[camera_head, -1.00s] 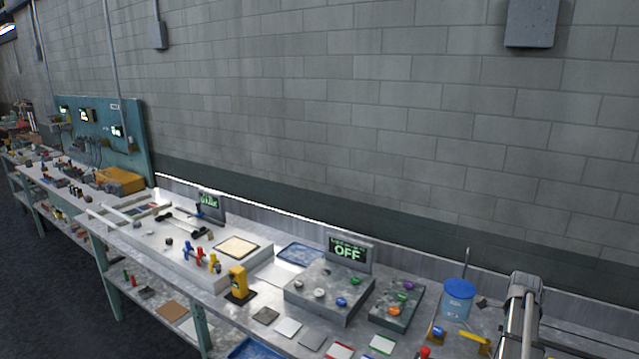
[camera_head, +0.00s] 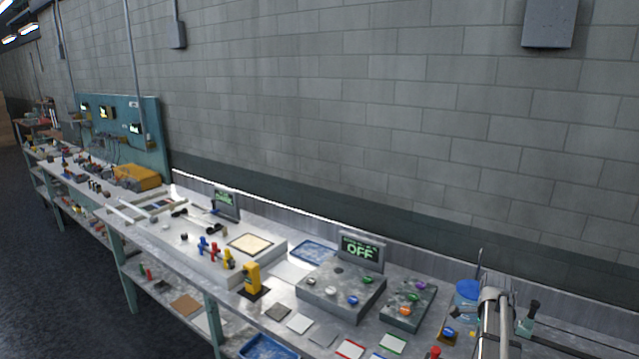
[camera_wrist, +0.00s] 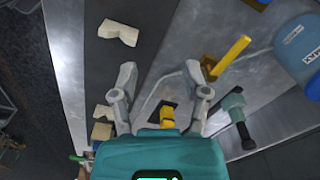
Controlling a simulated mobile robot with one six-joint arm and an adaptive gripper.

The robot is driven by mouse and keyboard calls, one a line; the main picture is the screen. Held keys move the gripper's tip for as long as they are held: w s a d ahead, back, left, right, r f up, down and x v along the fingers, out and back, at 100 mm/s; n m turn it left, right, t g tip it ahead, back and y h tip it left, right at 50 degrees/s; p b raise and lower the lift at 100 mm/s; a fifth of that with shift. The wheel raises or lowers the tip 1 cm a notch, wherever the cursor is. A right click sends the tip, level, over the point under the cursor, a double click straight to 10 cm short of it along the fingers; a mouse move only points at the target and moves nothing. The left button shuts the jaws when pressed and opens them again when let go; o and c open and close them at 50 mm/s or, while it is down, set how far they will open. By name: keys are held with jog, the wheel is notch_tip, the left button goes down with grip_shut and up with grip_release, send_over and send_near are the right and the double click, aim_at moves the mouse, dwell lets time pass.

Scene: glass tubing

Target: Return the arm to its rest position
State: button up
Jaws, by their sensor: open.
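In the wrist view my gripper (camera_wrist: 158,88) hangs over the metal bench (camera_wrist: 150,45) with its two grey fingers spread apart. The space between the fingertips is empty. A yellow piece on a dark base (camera_wrist: 167,115) shows below, between the finger bases and partly covered by the gripper body. In the head view my arm (camera_head: 494,320) stands upright at the lower right, in front of a blue container (camera_head: 467,296). The gripper itself cannot be made out there.
A yellow-handled part (camera_wrist: 231,55) and a teal and black tool (camera_wrist: 236,115) lie right of the fingers. The blue container (camera_wrist: 303,50) is at the wrist view's right edge. A button box (camera_head: 340,290) under an OFF display (camera_head: 360,250) stands left of my arm.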

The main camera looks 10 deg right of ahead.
jog(key=w+a+n, duration=0.1)
jog(key=a+n, duration=0.1)
jog(key=a, duration=0.2)
jog(key=w+a+n, duration=0.1)
jog(key=a, duration=0.2)
jog(key=w+a+n, duration=0.1)
jog(key=a+n, duration=0.1)
jog(key=a, duration=0.2)
jog(key=shift+w+a+n, duration=0.2)
jog(key=shift+a+n, duration=0.1)
jog(key=s+a+n, duration=0.2)
jog(key=a+n, duration=1.5)
jog(key=a, duration=1.4)
jog(key=s+f+b, duration=0.3)
jog(key=f+b, duration=0.7)
jog(key=shift+a, duration=0.25)
